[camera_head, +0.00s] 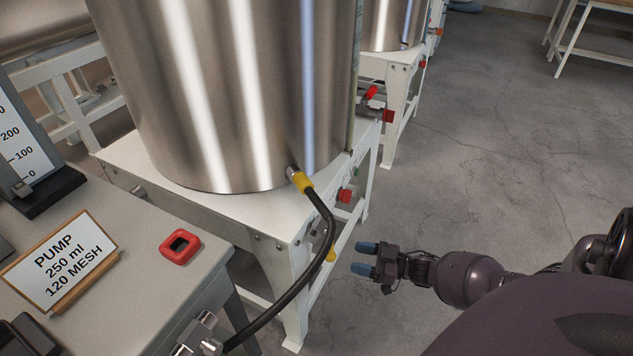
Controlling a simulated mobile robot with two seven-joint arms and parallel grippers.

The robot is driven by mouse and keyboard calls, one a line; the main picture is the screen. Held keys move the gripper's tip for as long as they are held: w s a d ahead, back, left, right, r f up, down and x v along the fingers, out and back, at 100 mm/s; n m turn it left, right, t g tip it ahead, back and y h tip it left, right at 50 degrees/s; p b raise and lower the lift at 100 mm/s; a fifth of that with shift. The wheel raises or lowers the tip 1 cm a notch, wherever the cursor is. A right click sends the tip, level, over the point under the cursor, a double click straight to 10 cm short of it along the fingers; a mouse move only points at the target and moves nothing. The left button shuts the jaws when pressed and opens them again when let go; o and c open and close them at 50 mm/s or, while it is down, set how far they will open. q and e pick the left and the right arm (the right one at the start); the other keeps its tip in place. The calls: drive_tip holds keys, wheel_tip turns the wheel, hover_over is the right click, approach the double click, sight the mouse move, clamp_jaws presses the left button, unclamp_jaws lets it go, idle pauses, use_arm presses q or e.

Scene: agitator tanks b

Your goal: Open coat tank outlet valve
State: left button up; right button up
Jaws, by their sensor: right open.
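A large steel tank (225,90) stands on a white stand (150,165) at the upper left. A yellow fitting (301,182) sits low on the tank's front, and a black hose (322,225) curves down from it. A small yellow part (331,255) shows beside the hose, in front of the stand; I cannot tell whether it is a valve handle. A red handle (371,92) sticks out on the tank's right side. My right gripper (365,259) has blue fingertips, is open and empty, and points left, apart from the hose. My left gripper is out of view.
A grey table (205,260) at the lower left holds a PUMP sign (60,262) and a red-framed device (180,246). Red and green knobs (344,195) sit on the stand's right side. A second tank (390,25) stands behind.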

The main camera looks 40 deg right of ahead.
sight(333, 252)
drive_tip(key=x, duration=1)
drive_tip(key=shift+a+b, duration=0.1)
drive_tip(key=shift+b, duration=0.3)
drive_tip(key=shift+c, duration=0.3)
clamp_jaws()
